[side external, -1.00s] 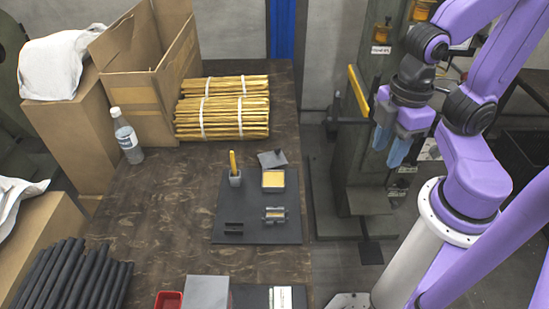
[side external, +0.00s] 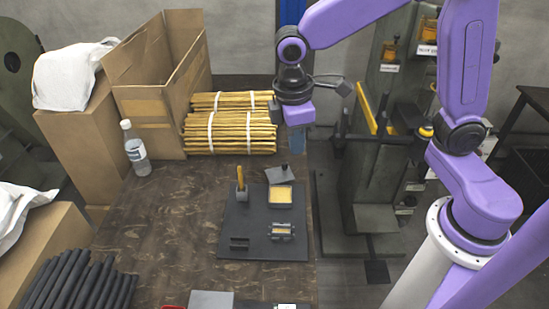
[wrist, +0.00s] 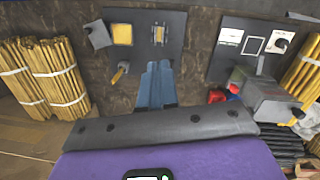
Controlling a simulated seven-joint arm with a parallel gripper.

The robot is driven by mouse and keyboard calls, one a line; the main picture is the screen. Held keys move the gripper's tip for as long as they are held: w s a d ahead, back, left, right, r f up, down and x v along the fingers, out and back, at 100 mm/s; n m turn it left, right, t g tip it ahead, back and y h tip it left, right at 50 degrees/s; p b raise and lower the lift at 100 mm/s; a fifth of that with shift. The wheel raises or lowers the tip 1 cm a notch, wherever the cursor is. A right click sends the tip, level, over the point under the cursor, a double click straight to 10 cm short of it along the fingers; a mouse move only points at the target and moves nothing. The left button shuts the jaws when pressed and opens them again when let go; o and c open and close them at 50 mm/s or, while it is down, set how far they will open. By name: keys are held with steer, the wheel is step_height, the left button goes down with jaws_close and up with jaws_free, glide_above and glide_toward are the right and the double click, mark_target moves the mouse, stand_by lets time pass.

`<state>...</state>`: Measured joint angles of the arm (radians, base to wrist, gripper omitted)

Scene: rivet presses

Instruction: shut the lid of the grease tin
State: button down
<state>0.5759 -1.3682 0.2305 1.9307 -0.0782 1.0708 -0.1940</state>
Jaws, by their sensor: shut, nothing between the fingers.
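The grease tin (side external: 281,196), a small square tin with yellow grease, sits on the dark mat (side external: 257,222). Its grey lid (side external: 275,176) with a small dark knob is open, tilted out from the tin's far edge. In the wrist view the tin (wrist: 122,34) and the lid (wrist: 98,35) show at the upper left. My gripper (side external: 298,152) has blue fingers and hangs above the table's far right part, beyond the lid. It is shut and empty; its fingers (wrist: 156,66) lie together in the wrist view, apart from the tin and lid.
A holder with a yellow-handled tool (side external: 241,186) stands left of the tin. A small metal fixture (side external: 281,231) and a dark slotted block (side external: 239,243) are nearer. Strapped yellow bundles (side external: 230,132), an open carton (side external: 160,90) and a bottle (side external: 134,148) stand behind and left.

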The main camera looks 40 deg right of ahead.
steer(key=w+d+f+g+h, duration=0.1)
steer(key=w+f, duration=0.3)
steer(key=w, duration=0.4)
steer(key=w+d+f+m, duration=0.1)
steer(key=w+f, duration=0.3)
steer(key=w, duration=0.3)
steer(key=w+d+f+g+h, duration=0.1)
steer(key=w+f, duration=0.3)
steer(key=w, duration=0.4)
steer(key=m, duration=0.1)
glide_toward(275, 170)
steer(key=f, duration=0.3)
steer(key=shift+w+d+f+g, duration=0.1)
steer(key=shift+d+f+g, duration=0.2)
steer(key=shift+s+d, duration=0.95)
steer(key=shift+d, duration=0.05)
